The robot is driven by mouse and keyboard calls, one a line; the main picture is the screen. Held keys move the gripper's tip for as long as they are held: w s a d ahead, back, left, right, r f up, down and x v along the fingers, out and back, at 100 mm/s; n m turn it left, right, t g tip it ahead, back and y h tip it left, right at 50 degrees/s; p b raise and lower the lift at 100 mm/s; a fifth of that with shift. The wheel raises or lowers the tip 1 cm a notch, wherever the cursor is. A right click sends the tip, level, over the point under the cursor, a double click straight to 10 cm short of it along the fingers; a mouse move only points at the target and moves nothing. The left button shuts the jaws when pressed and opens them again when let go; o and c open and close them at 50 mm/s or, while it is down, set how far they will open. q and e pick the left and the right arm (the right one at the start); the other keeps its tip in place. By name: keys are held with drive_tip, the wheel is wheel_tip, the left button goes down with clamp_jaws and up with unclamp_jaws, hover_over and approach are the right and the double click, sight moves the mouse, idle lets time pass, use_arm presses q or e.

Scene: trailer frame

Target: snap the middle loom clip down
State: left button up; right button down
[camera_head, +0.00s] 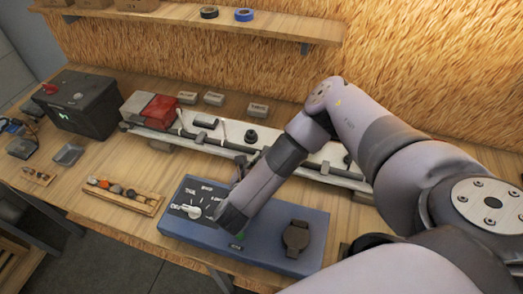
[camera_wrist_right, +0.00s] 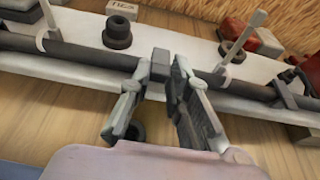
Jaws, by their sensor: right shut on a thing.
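A dark loom (camera_wrist_right: 85,55) runs along the pale trailer frame (camera_wrist_right: 195,45) in the right wrist view. My left gripper is not in view.
A blue-grey box with a white knob (camera_head: 192,211) stands at the bench's front, under my arm. A wooden tray (camera_head: 122,198) with small parts lies to its left. A black battery-like box (camera_head: 85,103) stands at the far left. A shelf (camera_head: 180,15) hangs above.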

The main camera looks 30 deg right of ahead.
drive_tip(key=shift+f, duration=0.15)
idle(0.4)
drive_tip(key=c, duration=1.5)
unclamp_jaws()
drive_tip(key=shift+a, duration=0.1)
drive_tip(key=shift+r, duration=0.55)
wheel_tip(320, 180, up, 9)
drive_tip(key=shift+f, duration=0.1)
